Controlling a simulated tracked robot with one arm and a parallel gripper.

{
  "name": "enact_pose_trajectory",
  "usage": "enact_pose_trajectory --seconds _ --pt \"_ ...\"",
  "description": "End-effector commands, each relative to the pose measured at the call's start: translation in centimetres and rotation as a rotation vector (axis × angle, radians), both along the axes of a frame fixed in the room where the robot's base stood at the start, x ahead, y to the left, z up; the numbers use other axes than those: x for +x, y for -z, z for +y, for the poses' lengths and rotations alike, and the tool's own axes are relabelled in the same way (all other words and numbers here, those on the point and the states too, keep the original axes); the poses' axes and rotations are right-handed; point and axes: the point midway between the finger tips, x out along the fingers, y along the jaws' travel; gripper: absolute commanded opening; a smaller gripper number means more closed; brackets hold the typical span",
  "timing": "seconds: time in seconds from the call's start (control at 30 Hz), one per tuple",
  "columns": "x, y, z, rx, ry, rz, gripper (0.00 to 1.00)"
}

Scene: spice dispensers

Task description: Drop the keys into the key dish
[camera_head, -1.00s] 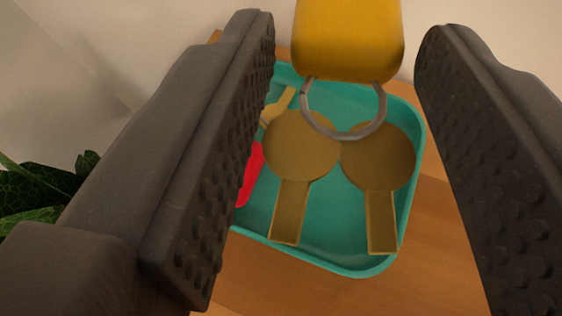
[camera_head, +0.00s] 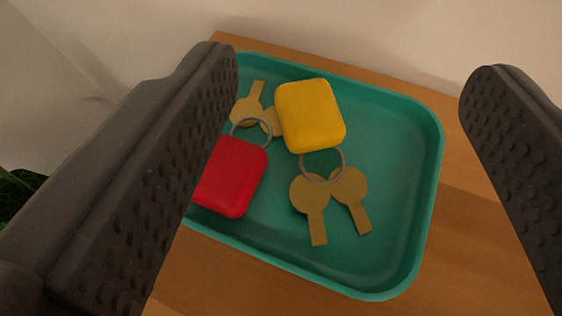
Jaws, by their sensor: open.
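The keys with a yellow fob (camera_head: 311,115), a metal ring and two brass keys (camera_head: 330,200) lie in the teal key dish (camera_head: 400,230). A second set with a red fob (camera_head: 232,178) and brass keys (camera_head: 250,105) lies to their left in the same dish. The yellow fob partly covers one of the red set's keys. My gripper (camera_head: 370,140) is open and empty above the dish, with its fingers wide apart. The left finger hides the dish's left side and the edge of the red fob.
The dish stands on a wooden surface (camera_head: 480,225) against a pale wall (camera_head: 400,40). The dish's right part is bare. A green plant (camera_head: 20,190) shows at the left edge.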

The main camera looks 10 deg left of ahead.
Motion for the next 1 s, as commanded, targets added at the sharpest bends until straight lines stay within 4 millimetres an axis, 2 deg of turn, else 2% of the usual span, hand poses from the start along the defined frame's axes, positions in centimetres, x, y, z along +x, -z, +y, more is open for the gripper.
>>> enact_pose_trajectory --seconds 0.17,0.77,0.87,1.0 --pt "-1.8 -0.8 0.1 -0.001 0.000 0.001 0.64" --pt "-10.3 -4.4 0.5 0.000 0.001 -0.004 0.64" --pt "-10.7 -4.0 0.6 -0.001 -0.001 -0.003 0.64" --pt "-11.4 -4.4 0.6 -0.003 -0.001 -0.007 0.64"
